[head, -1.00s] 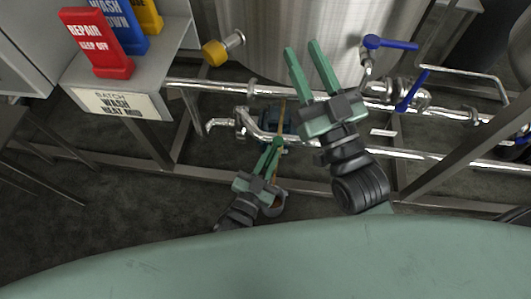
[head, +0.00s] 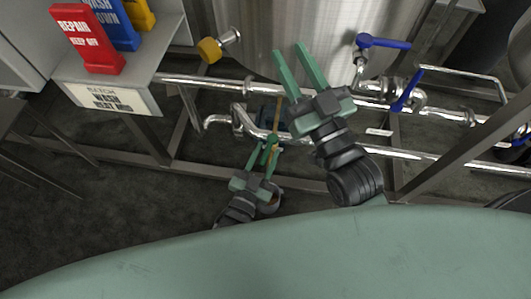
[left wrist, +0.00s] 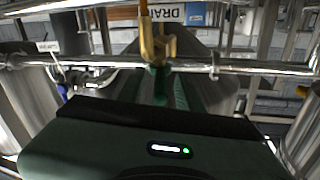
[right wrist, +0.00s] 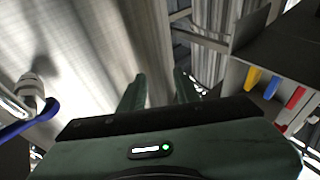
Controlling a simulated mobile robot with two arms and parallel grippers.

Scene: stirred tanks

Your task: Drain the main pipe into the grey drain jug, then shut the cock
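A brass cock (left wrist: 157,42) hangs on the steel pipe below a DRAIN label (left wrist: 166,14) in the left wrist view. A thin brass part (head: 278,108) shows at the low pipe in the head view. My left gripper (head: 267,148) is low, with its fingers close together right at this brass part. Whether they grip it is unclear. It also shows in the left wrist view (left wrist: 168,85). My right gripper (head: 298,62) is open and empty, above the pipes and in front of the steel tank (head: 290,25). I cannot make out the grey drain jug for sure.
Blue-handled valves (head: 388,42) stand on the pipes to the right. A yellow-capped fitting (head: 209,49) sticks out of the tank. Red (head: 88,38), blue and yellow signs stand on a shelf (head: 110,96) at the left. Steel frame bars and pipes crowd my left gripper.

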